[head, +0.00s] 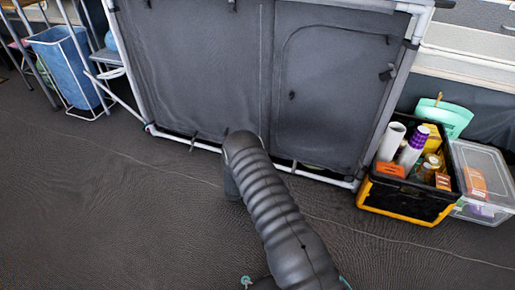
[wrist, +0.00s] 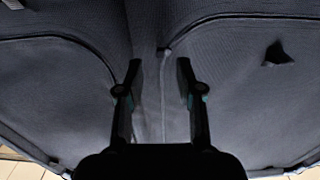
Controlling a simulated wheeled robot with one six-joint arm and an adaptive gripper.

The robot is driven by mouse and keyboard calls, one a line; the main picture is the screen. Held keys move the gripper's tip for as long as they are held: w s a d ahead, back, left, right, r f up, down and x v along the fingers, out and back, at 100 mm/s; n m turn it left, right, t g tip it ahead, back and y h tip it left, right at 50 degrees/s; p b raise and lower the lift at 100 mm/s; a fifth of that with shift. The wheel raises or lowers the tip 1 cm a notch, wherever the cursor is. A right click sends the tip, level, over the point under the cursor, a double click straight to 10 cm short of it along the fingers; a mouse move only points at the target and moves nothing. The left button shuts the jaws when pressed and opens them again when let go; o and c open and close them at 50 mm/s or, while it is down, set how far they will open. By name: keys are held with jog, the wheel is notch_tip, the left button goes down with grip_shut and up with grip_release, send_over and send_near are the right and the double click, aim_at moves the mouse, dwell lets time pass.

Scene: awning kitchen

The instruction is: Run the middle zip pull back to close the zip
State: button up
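The grey fabric front of the kitchen unit (head: 215,70) stands ahead, with zipped panels outlined by curved seams. In the wrist view the same fabric (wrist: 240,90) fills most of the picture. A small dark tab (wrist: 163,51), possibly the middle zip pull, sits at the top of a pale vertical seam, just beyond the fingertips. My gripper (wrist: 159,72) is open, its two fingers on either side of that seam with nothing held between them. Whether the fingers touch the fabric I cannot tell. In the head view my arm hides the gripper.
A dark tab (wrist: 278,55) hangs on the right panel. A black and yellow crate (head: 405,205) of bottles and packets stands right of the unit, beside a clear plastic box (head: 485,205). A blue bin (head: 65,70) stands left. The dark floor (head: 100,220) in front is clear.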

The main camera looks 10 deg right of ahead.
jog(key=v, duration=0.7)
jog(key=shift+d, duration=0.1)
